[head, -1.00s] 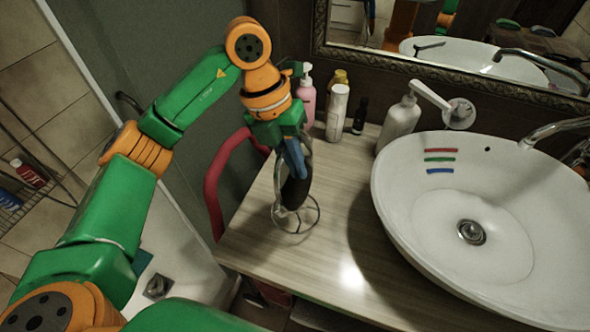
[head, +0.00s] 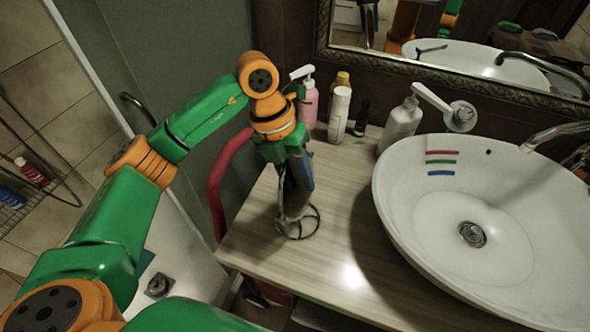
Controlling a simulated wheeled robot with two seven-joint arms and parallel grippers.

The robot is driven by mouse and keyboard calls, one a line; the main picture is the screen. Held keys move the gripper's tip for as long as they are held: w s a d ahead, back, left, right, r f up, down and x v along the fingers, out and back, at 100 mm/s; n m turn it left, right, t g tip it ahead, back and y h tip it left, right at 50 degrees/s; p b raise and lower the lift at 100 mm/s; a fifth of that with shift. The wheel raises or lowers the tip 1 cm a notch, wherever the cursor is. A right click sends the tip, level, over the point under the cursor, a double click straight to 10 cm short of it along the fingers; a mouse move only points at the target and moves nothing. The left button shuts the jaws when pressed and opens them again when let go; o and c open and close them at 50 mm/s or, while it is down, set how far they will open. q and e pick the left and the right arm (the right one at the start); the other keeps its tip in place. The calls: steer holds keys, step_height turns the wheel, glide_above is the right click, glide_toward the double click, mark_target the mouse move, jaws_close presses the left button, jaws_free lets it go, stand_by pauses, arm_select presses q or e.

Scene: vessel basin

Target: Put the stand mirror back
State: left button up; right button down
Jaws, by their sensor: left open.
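The stand mirror (head: 297,222) stands on the wooden counter, left of the basin. Its round wire base rests on the wood, and its upper part is mostly hidden behind my left gripper. My left gripper (head: 296,190) points down at the mirror from above. It is open, with its fingers at the mirror's upper part; I cannot tell whether they touch it. My right gripper is not in view.
The white basin (head: 395,205) fills the right of the counter (head: 262,240). A pink bottle (head: 309,105), a white bottle (head: 339,114), a small dark bottle (head: 361,118) and a white pump dispenser (head: 399,128) stand along the back. A red rail (head: 215,190) curves at the counter's left edge.

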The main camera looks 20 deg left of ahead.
arm_select(q)
steer(key=shift+a+r, duration=0.1)
steer(key=shift+r, duration=0.35)
steer(key=v, duration=1.1)
steer(key=shift+r, duration=0.15)
steer(key=shift+a, duration=0.1)
